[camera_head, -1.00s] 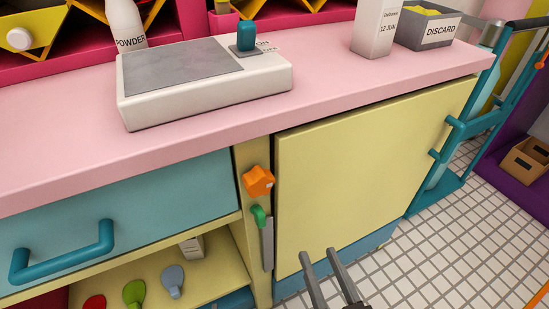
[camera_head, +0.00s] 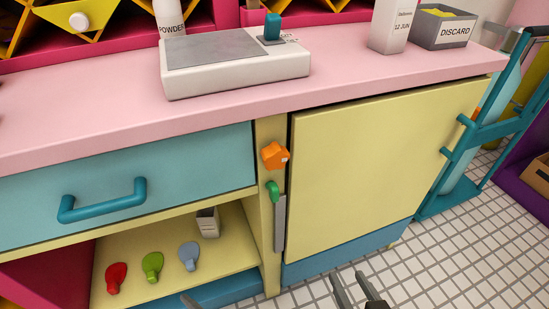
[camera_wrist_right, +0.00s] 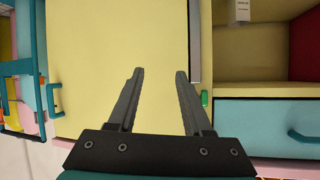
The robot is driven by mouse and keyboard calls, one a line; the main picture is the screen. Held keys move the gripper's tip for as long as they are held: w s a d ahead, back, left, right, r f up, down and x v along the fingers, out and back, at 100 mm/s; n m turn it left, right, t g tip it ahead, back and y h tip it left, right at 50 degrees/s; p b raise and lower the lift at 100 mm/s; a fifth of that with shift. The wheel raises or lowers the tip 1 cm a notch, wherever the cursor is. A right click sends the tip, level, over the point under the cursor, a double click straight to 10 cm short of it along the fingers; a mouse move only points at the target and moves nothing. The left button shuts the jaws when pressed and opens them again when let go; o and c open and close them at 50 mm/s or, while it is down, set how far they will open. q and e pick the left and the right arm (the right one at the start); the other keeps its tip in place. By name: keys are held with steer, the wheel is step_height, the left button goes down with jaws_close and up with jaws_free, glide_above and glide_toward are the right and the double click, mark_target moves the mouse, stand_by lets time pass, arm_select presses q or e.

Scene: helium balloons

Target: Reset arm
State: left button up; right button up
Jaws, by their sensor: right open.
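My right gripper (camera_head: 357,280) is at the bottom of the head view, in front of the lower edge of the yellow cabinet door (camera_head: 375,170). Its two dark fingers are apart with nothing between them.
A pink counter (camera_head: 110,120) holds a white device (camera_head: 235,80), a white box (camera_head: 392,28) and a DISCARD bin (camera_head: 443,30). A blue drawer handle (camera_head: 103,203) sticks out. Red (camera_head: 115,277), green (camera_head: 152,266) and grey-blue (camera_head: 188,255) balloons lie on the shelf. Tiled floor (camera_head: 450,260) is clear at right.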

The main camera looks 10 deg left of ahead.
arm_select(q)
steer(key=w+d+r+n+h, duration=0.4)
steer(key=d+r+n+h, duration=0.75)
steer(key=r, duration=0.35)
arm_select(e)
steer(key=s+d+f+g+h+p, duration=0.4)
steer(key=s+d+f+g+p, duration=0.45)
steer(key=p, duration=0.65)
arm_select(q)
steer(key=s+a+f+g+p, duration=0.2)
steer(key=s+f+g+p, duration=0.1)
steer(key=s+f+p, duration=0.35)
steer(key=s+a+r+g+p, duration=0.1)
steer(key=s+a+p, duration=0.2)
steer(key=s+p, duration=0.7)
steer(key=s+y, duration=0.1)
steer(key=s, duration=0.3)
steer(key=shift+r+p, duration=0.25)
steer(key=shift+p, duration=0.05)
arm_select(e)
steer(key=s+d+g, duration=0.2)
steer(key=s+d, duration=0.1)
steer(key=s, duration=1.4)
steer(key=shift+s, duration=0.2)
arm_select(q)
steer(key=shift+s, duration=0.1)
steer(key=shift+c, duration=0.2)
